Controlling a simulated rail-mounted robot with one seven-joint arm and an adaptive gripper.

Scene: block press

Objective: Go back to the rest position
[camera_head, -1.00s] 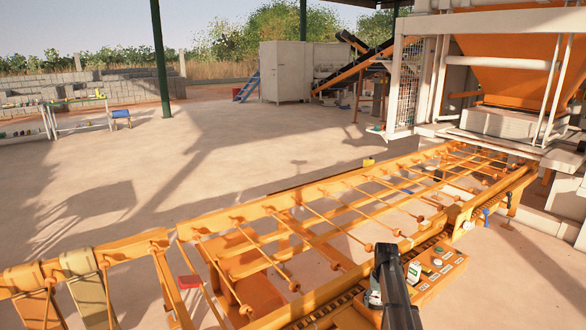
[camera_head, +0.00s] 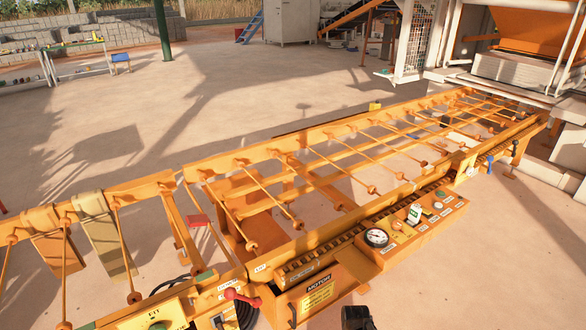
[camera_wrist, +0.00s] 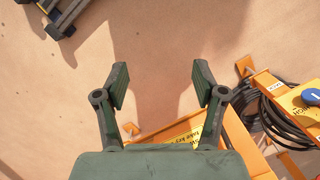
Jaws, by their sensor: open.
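My gripper (camera_wrist: 160,84) is open in the wrist view, with its two dark fingers wide apart and nothing between them. Bare, sandy floor shows beyond the fingertips. An orange box with a yellow sign (camera_wrist: 190,137) lies below and right of the gripper, partly hidden by it. In the head view a small dark part of my arm (camera_head: 357,318) shows at the bottom edge; the fingers cannot be made out there.
An orange roller conveyor (camera_head: 345,133) crosses the head view. A control box (camera_head: 412,232) with gauge and buttons is fixed on its near side, beside a motor box (camera_head: 318,296) and red lever (camera_head: 242,297). Black coiled cable (camera_wrist: 268,112) hangs right in the wrist view.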

